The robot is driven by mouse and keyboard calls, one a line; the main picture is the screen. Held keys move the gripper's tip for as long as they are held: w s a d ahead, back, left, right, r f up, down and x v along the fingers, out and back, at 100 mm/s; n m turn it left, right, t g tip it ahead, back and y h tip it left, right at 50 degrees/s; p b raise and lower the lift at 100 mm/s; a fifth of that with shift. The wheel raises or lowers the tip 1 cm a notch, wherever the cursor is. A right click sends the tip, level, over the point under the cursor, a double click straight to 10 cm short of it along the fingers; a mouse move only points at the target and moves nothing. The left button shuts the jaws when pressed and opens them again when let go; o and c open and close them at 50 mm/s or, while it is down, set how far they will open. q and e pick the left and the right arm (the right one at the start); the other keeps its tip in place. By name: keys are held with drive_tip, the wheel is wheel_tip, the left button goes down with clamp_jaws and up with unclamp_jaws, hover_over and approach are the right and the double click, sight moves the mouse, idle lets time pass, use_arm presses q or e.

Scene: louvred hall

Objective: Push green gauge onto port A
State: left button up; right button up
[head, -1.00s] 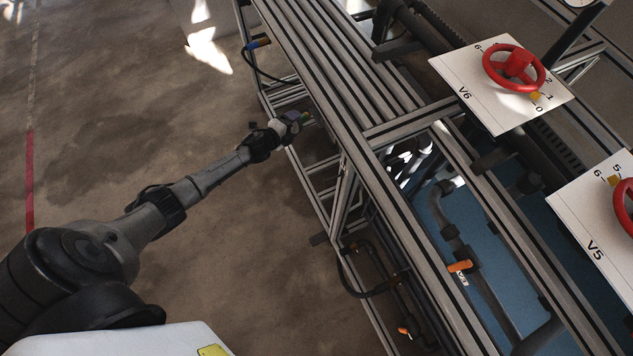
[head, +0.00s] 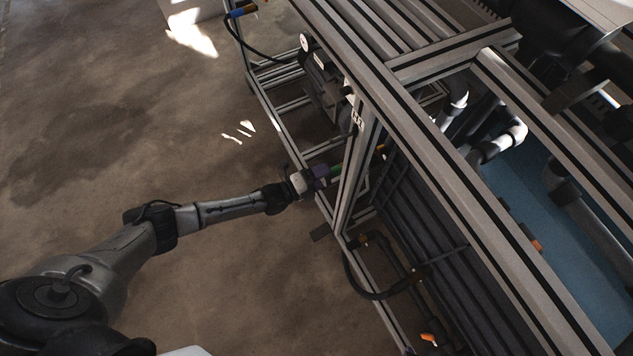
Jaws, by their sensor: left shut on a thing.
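My left gripper (head: 325,174) reaches in from the left to the side of the metal frame. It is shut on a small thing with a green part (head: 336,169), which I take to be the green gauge. The gauge is small and partly hidden by the gripper, and its dial cannot be made out. It is close to a frame post; I cannot tell whether it touches anything. An orange-tipped fitting (head: 381,149) shows just beyond it, but I cannot read a port A label. My right gripper is not in view.
An aluminium frame (head: 440,190) with posts and rails fills the right side. A white round dial (head: 305,42) stands on the rack behind. A black hose (head: 368,293) with an orange-ended fitting (head: 428,338) hangs below. The floor at left is clear.

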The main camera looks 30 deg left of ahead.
sight(339, 170)
use_arm(q)
drive_tip(key=shift+w+d+f+b, duration=0.1)
drive_tip(key=shift+d+f+b, duration=0.2)
drive_tip(key=shift+b, duration=0.05)
drive_tip(key=b+x, duration=0.3)
drive_tip(key=x, duration=0.2)
drive_tip(key=shift+w+d, duration=0.1)
drive_tip(key=shift+w, duration=0.1)
drive_tip(key=b+x, duration=0.1)
drive_tip(key=x, duration=0.1)
drive_tip(key=shift+w+d+r, duration=0.15)
drive_tip(key=shift+w+r, duration=0.05)
drive_tip(key=shift+w, duration=0.05)
drive_tip(key=shift+w, duration=0.25)
drive_tip(key=shift+s+p, duration=0.15)
drive_tip(key=shift+p, duration=0.2)
idle(0.4)
